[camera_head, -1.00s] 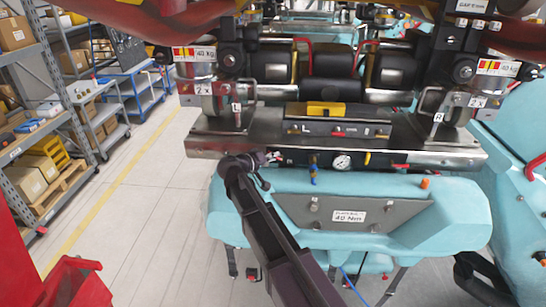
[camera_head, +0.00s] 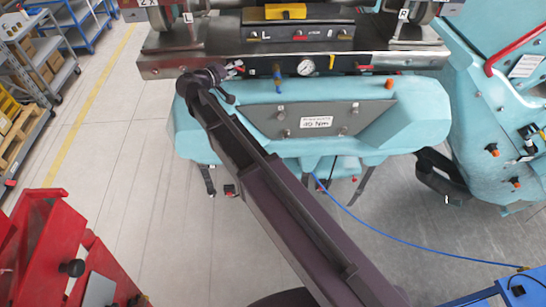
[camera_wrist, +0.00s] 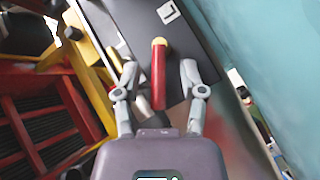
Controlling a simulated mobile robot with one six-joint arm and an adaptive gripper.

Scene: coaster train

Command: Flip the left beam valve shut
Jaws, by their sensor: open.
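The left beam valve shows as a red handle (camera_wrist: 158,80) with a yellow end in the wrist view, against a dark plate. In the head view, a small red piece (camera_head: 236,68) at the left end of the machine's front beam appears to be the same handle, partly hidden by my wrist. My gripper (camera_wrist: 159,68) is open, with one finger on each side of the red handle and visible gaps between. In the head view my gripper (camera_head: 226,76) is small and partly hidden at the beam's left end. I cannot tell whether the valve is open or shut.
A pressure gauge (camera_head: 306,67) and a blue-handled valve (camera_head: 278,78) sit right of my gripper on the beam. A second red handle (camera_head: 365,68) is further right. The turquoise body (camera_head: 395,110) lies below. A red cart (camera_head: 50,240) stands at lower left; floor between is clear.

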